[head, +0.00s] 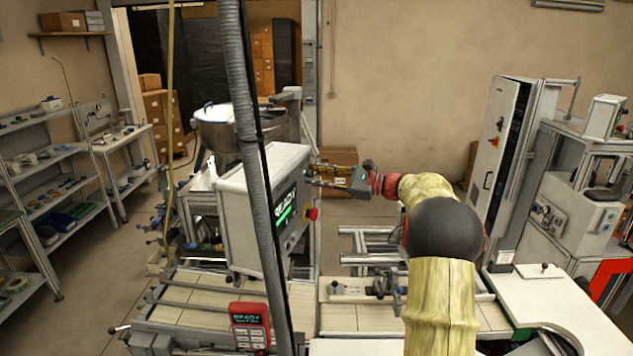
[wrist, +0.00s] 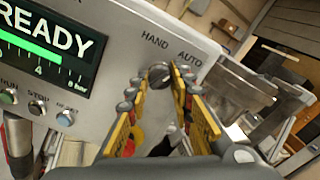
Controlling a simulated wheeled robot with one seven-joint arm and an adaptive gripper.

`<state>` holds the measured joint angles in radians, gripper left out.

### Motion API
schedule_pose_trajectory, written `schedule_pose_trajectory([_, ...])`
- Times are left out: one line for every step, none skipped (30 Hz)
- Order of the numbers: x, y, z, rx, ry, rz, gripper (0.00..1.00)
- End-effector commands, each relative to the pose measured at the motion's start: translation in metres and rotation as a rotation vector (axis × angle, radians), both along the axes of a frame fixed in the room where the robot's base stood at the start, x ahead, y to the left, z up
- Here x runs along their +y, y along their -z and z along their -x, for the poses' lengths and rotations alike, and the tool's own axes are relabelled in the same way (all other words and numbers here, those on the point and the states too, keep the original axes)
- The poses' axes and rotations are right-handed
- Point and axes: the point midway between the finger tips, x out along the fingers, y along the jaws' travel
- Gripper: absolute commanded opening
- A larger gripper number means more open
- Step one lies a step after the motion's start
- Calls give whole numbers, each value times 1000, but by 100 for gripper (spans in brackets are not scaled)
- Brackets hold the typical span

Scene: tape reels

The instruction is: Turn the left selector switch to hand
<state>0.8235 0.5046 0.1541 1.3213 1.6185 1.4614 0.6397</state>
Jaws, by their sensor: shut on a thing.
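The selector switch (wrist: 158,74) is a small dark round knob on the grey control panel (wrist: 115,50), below the printed words HAND and AUTO. Only this one selector shows in the wrist view, and I cannot tell clearly which word its pointer faces. My gripper (wrist: 160,84) has its yellow, dark-padded fingers on either side of the knob and is shut on it. In the head view my gripper (head: 316,172) reaches the right side of the panel box (head: 262,205) from the right. The knob is hidden there.
The green READY display (wrist: 45,45) and several push buttons (wrist: 38,105) sit left of the knob. A red emergency stop (head: 311,213) is on the panel below my gripper. A grey hose (head: 250,130) hangs in front. A metal hopper (head: 218,130) stands behind the panel.

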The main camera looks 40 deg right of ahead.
Motion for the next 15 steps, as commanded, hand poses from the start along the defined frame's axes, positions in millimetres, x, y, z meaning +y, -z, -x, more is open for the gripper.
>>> schedule_pose_trajectory([0,4,0,-23,1,30,0])
schedule_pose_trajectory([0,4,0,-37,1,50,0])
schedule_pose_trajectory([0,4,0,-58,1,79,0])
schedule_pose_trajectory([0,4,0,-74,1,102,0])
schedule_pose_trajectory([0,4,0,-90,1,124,0])
schedule_pose_trajectory([0,5,0,-113,1,154,0])
schedule_pose_trajectory([0,5,0,-129,1,177,0])
schedule_pose_trajectory([0,5,0,-145,0,200,0])
schedule_pose_trajectory([0,5,0,-167,0,231,0])
schedule_pose_trajectory([0,5,0,-184,0,254,0])
schedule_pose_trajectory([0,5,0,-202,0,278,0])
schedule_pose_trajectory([0,5,0,-224,0,308,0])
schedule_pose_trajectory([0,5,0,-241,0,332,0])
schedule_pose_trajectory([0,5,0,-258,0,355,0])
schedule_pose_trajectory([0,5,0,-280,0,386,0])
